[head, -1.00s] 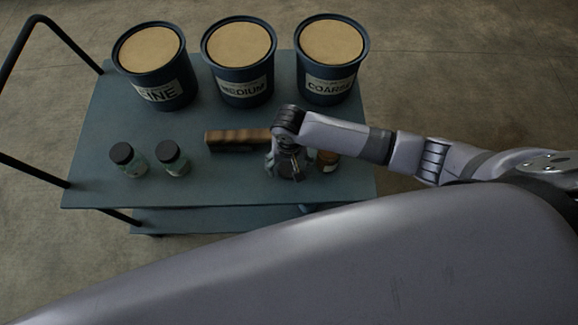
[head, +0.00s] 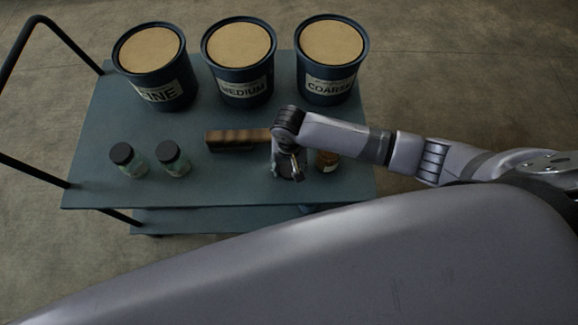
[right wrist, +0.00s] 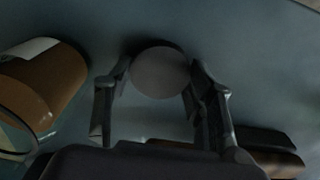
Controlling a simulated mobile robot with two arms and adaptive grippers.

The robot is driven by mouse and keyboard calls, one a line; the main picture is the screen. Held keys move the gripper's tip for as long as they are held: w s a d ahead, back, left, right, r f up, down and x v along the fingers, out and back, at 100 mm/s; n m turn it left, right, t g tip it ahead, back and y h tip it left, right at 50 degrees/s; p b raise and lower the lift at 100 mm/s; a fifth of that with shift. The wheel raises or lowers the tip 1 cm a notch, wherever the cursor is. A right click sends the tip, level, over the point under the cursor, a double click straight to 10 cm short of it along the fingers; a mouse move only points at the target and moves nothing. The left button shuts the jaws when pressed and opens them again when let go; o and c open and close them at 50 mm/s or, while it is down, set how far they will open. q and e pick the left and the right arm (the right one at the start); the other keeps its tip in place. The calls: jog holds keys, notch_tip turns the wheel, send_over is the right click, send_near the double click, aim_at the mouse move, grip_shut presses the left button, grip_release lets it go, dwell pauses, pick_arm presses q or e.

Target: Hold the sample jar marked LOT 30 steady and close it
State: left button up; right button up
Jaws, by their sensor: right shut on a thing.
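My right gripper (head: 288,172) is over the front right part of the cart top, pointing down. In the right wrist view its two fingers (right wrist: 160,95) are shut on a round, dark grey lid (right wrist: 160,70), one on each side. The jar under the lid is mostly hidden by the gripper, and no LOT 30 marking can be read. An amber jar (head: 327,161) stands just right of the gripper; its orange-brown side and white label also show in the right wrist view (right wrist: 40,88). Two dark-lidded glass jars (head: 128,161) (head: 173,160) stand at the left. My left gripper is not in view.
The blue-grey cart top (head: 225,180) has three buckets along the back: FINE (head: 160,92), MEDIUM (head: 243,90) and COARSE (head: 328,87). A brown wooden block or brush (head: 235,141) lies just left of the gripper. A black handle rail (head: 20,40) rises at the left.

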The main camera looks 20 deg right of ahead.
aim_at(289, 168)
notch_tip(289, 168, up, 20)
jog(key=p, duration=0.2)
dwell(0.4)
